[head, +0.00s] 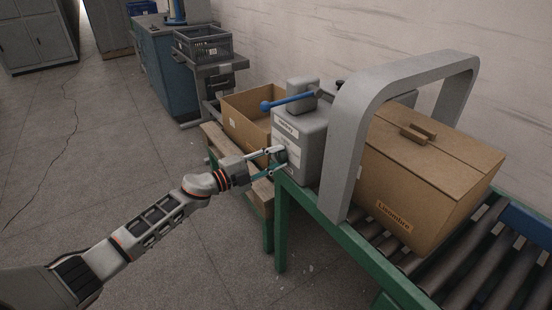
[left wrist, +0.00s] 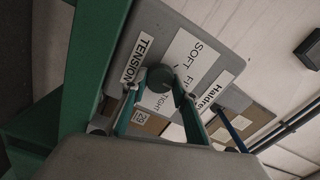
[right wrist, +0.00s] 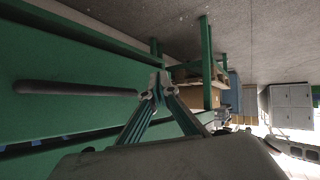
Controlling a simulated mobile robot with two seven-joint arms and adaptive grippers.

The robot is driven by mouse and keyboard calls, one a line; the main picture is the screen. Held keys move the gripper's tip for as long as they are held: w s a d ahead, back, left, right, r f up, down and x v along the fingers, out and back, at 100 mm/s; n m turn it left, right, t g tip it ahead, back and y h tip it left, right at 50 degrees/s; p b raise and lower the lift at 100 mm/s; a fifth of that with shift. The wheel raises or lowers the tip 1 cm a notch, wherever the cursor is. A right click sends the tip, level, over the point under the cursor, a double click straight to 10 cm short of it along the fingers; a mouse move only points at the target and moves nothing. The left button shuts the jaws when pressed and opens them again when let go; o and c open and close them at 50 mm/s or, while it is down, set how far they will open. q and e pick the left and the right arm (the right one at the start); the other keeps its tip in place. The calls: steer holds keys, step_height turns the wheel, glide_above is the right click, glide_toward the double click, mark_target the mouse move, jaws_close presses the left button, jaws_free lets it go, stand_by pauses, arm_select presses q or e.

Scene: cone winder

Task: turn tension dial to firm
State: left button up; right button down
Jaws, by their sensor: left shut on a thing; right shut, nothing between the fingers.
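The tension dial (left wrist: 160,77) is a dark round knob on a grey panel. A "TENSION" label (left wrist: 139,57) is beside it, and a white plate (left wrist: 193,58) reads "SOFT", "FI..." partly covered, and "TIGHT". I cannot tell which mark the dial points to. My left gripper (head: 281,159) is at the front of the grey machine box (head: 309,133); in the left wrist view its fingers (left wrist: 155,86) are closed around the dial. My right gripper (right wrist: 160,88) is shut and empty, seen only in the right wrist view, in front of a green frame (right wrist: 80,65).
A blue-handled lever (head: 287,102) tops the machine box. A grey arch (head: 352,150) and a large cardboard box (head: 425,175) stand over the roller conveyor (head: 475,262) at right. An open carton (head: 240,122) sits behind.

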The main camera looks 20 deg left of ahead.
arm_select(q)
steer(key=o, duration=1.1)
steer(key=v, duration=1.2)
